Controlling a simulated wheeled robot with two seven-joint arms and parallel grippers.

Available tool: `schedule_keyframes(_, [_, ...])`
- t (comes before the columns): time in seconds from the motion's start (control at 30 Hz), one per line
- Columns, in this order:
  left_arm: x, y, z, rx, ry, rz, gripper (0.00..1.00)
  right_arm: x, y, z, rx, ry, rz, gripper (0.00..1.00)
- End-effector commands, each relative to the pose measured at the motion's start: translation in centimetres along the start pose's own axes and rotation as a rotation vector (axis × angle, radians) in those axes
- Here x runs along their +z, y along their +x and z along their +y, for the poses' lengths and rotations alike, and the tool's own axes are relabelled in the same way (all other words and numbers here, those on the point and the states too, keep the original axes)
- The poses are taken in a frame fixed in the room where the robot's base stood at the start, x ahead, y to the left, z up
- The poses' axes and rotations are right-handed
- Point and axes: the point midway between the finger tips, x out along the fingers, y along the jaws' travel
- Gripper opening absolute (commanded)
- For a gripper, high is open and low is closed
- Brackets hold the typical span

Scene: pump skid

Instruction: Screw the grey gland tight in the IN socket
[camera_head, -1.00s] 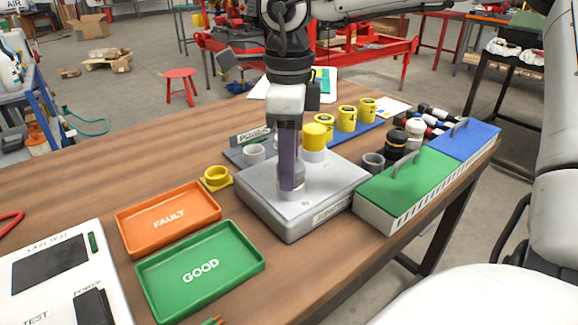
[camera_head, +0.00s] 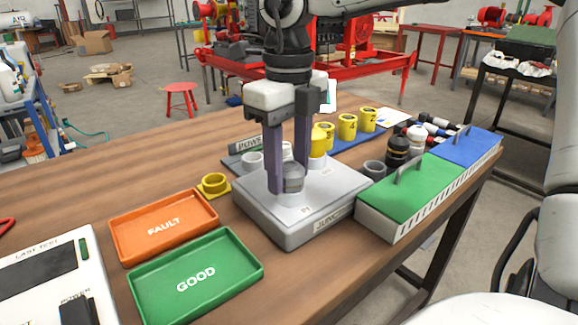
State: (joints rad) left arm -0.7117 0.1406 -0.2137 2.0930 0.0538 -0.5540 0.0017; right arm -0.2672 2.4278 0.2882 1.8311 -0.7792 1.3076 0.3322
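The grey gland (camera_head: 293,180) stands upright on top of the pale grey junction box (camera_head: 268,217). My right gripper (camera_head: 288,178) comes down from above with its two dark fingers apart, one on the near left of the gland and one behind it on the right. It looks open around the gland. The tip of the far finger is hidden behind the gland, so I cannot see whether it touches. The socket under the gland is hidden, and I cannot read an IN label. My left gripper is not in view.
The orange FAULT tray (camera_head: 128,246) and green GOOD tray (camera_head: 254,275) lie left of the box. A yellow ring (camera_head: 214,184) sits behind them. The green-lidded case (camera_head: 424,186) is close on the right.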

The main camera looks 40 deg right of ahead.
Motion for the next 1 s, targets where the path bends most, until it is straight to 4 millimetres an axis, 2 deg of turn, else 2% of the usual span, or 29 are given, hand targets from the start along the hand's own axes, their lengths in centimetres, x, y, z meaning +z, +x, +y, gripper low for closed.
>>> schedule_keyframes(0.03, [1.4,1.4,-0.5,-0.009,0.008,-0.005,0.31,0.0,0.5,0.0,0.001,-0.001,0.001,0.50])
schedule_keyframes(0.1, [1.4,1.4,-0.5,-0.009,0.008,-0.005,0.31,0.0,0.5,0.0,0.000,-0.002,0.001,0.58])
schedule_keyframes(0.57, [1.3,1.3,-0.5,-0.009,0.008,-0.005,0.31,0.0,0.5,-0.1,-0.002,-0.014,0.001,0.58])
schedule_keyframes(0.8, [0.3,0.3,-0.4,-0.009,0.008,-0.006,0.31,0.0,0.3,0.0,0.001,-0.316,0.002,0.58])
schedule_keyframes(1.0, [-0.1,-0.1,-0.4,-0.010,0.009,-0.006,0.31,0.0,0.3,0.0,0.000,-0.465,0.002,0.58])
